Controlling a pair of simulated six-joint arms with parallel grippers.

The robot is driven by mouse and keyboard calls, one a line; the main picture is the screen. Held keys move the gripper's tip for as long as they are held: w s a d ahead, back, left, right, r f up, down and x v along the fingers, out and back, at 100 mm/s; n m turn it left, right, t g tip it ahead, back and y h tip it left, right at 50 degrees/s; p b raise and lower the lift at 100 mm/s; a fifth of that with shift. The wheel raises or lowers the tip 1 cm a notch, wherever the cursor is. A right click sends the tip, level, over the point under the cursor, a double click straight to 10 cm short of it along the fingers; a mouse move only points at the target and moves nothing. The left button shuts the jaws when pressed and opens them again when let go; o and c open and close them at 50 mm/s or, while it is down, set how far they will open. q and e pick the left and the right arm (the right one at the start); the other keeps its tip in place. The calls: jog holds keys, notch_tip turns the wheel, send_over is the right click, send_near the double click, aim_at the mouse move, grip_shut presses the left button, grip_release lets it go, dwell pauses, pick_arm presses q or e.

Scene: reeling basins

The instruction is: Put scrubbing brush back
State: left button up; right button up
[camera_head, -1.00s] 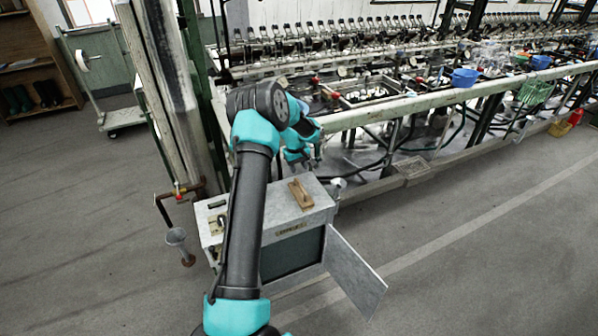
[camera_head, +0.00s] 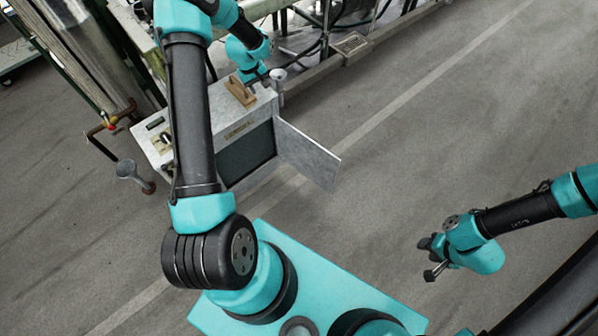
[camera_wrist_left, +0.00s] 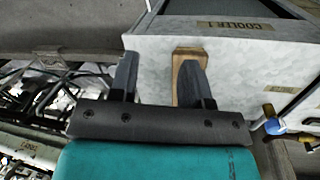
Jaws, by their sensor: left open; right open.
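The scrubbing brush, a wooden block with a raised handle (camera_head: 240,92), lies on top of a grey metal cabinet (camera_head: 200,112) near its back edge. My left gripper (camera_head: 256,76) is just beyond the brush, close above the cabinet's back right part. In the left wrist view its two fingers are apart with nothing held between them. The brush (camera_wrist_left: 186,54) shows there behind the right-hand finger, which hides part of it. I cannot tell whether they touch. My right gripper (camera_head: 431,262) is open and empty over the floor, far from the cabinet.
The cabinet door (camera_head: 308,155) hangs open to the right. A funnel-topped pipe (camera_head: 130,170) stands left of the cabinet. A pale cylinder (camera_head: 278,80) stands by its back right corner. The reeling bench is behind. Floor to the right is clear.

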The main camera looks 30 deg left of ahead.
pick_arm(q)
jog(key=s+d+f+m+h, duration=0.1)
jog(key=s+d+f+m, duration=0.3)
jog(key=d, duration=0.7)
jog(key=s+d+f+m+h, duration=0.1)
jog(key=s+d+f, duration=0.3)
jog(key=d, duration=0.7)
jog(key=s+d+m, duration=0.4)
jog(key=s+d, duration=0.6)
jog(key=s, duration=0.4)
jog(key=shift+r+m+g, duration=0.3)
jog(key=shift+g, duration=0.1)
jog(key=shift+s, duration=0.15)
